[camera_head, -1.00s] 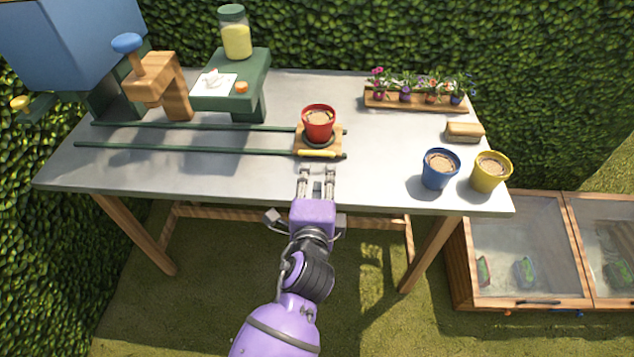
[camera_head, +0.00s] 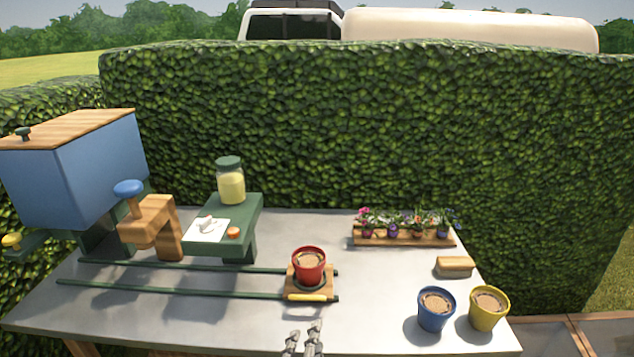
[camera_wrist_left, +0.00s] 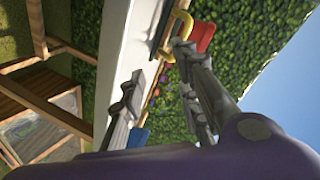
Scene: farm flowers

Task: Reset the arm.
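My left gripper (camera_head: 303,338) shows only by its fingertips at the bottom edge of the head view, near the table's front edge. Its fingers stand apart with nothing between them in the left wrist view (camera_wrist_left: 158,78). It is in front of the wooden carriage (camera_head: 293,283) with the yellow handle (camera_head: 307,297), apart from it. The red pot (camera_head: 309,268), filled with soil, stands upright on the carriage; it also shows in the wrist view (camera_wrist_left: 203,38). My right gripper is not in view.
The grey table (camera_head: 210,310) carries two green rails (camera_head: 180,292), a blue hopper (camera_head: 75,170), a green stand (camera_head: 245,208) with a jar (camera_head: 230,182), a flower tray (camera_head: 400,238), a brush-like block (camera_head: 454,265), a blue pot (camera_head: 436,310) and a yellow pot (camera_head: 488,309). A hedge (camera_head: 350,120) stands behind.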

